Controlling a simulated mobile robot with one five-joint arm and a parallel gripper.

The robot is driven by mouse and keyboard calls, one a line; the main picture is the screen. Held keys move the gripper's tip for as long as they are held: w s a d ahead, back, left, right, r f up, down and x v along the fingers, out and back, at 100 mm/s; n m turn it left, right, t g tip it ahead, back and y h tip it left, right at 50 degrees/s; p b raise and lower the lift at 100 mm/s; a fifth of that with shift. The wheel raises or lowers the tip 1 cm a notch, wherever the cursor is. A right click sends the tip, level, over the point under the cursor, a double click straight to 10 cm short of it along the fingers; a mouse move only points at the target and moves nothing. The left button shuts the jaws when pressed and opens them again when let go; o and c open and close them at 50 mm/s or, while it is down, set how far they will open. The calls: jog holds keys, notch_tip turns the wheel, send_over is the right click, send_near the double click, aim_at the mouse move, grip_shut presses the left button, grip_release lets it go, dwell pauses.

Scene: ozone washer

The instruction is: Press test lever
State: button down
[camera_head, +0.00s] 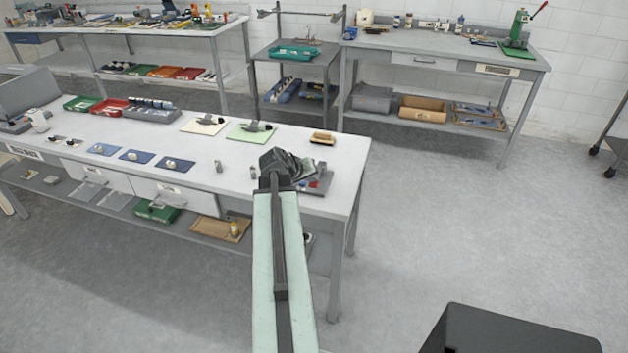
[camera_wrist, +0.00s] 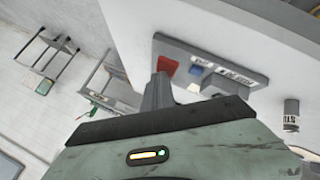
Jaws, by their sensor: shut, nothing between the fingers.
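In the head view the panel (camera_head: 325,186) shows at the bench's right end, partly hidden behind my gripper (camera_head: 312,172).
A small labelled cylinder (camera_wrist: 291,115) stands near the panel. A brown brush (camera_head: 322,138) and a green mat (camera_head: 250,131) lie farther back on the bench (camera_head: 200,165). Open floor lies right of the bench. A green press (camera_head: 517,32) stands on a back table.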

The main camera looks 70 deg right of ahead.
jog(key=shift+f+b, duration=0.4)
jog(key=shift+f, duration=0.1)
jog(key=shift+r, duration=0.1)
dwell(0.7)
jog(key=shift+r+p, duration=1.8)
jog(key=shift+p, duration=0.1)
jog(key=shift+r, duration=0.1)
notch_tip(320, 180, up, 5)
jog(key=p, duration=0.5)
